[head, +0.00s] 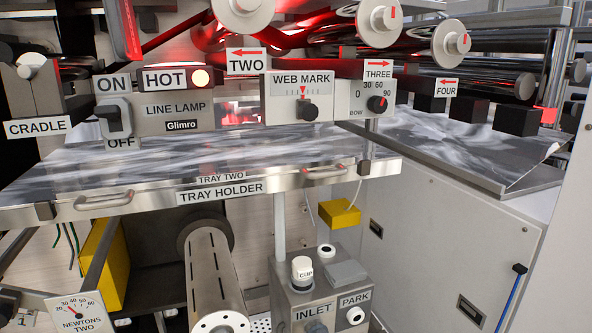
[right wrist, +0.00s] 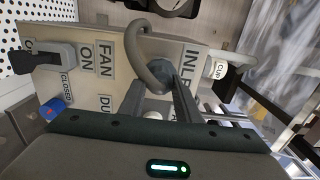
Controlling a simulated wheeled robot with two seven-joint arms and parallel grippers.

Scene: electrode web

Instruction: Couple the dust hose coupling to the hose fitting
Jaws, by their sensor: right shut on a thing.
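In the right wrist view my right gripper (right wrist: 160,84) is shut on the blue-grey dust hose coupling (right wrist: 159,71). The grey hose (right wrist: 146,33) curves up from the coupling. The coupling is in front of the panel beside the INLET label (right wrist: 189,66); I cannot tell whether it touches a fitting, as the fingers and coupling hide that spot. In the head view the INLET box (head: 309,291) is at the bottom, with a blue-grey round part (head: 318,328) under its label, cut by the frame edge. The hose fitting is not clearly visible. My left gripper is not in view.
The wrist view shows a FAN switch (right wrist: 47,57) and blue knob (right wrist: 53,108).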

